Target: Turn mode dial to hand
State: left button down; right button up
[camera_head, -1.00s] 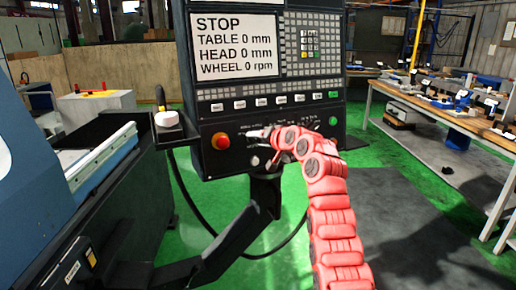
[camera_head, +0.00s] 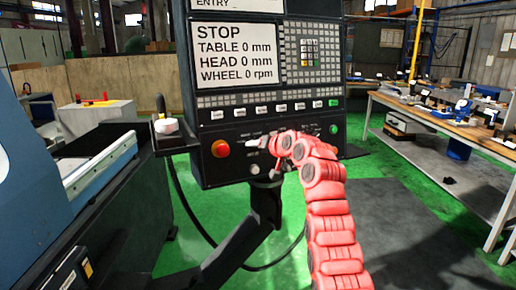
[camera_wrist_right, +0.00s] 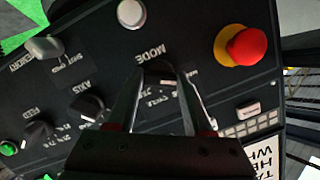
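The mode dial (camera_wrist_right: 160,78) is a dark knob on the black control panel, under the printed word MODE in the right wrist view. My right gripper (camera_wrist_right: 160,88) has its two fingers apart, one on each side of this dial. Whether the fingers touch it is not clear, and the dial's pointer is hard to read. In the head view, my red right arm reaches up to the lower panel, and its gripper (camera_head: 265,156) covers the dial area. The small mode labels are partly hidden by the fingers. My left gripper is not in view.
A red emergency stop button (camera_head: 220,149) sits left of my right gripper. Other dark knobs, such as the axis knob (camera_wrist_right: 88,108), are close by. The screen (camera_head: 236,53) reads STOP.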

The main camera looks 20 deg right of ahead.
jog(key=o, duration=0.4)
jog(key=shift+s, duration=0.1)
jog(key=b+v, duration=0.2)
jog(key=v, duration=1.5)
jog(key=shift+s, duration=0.2)
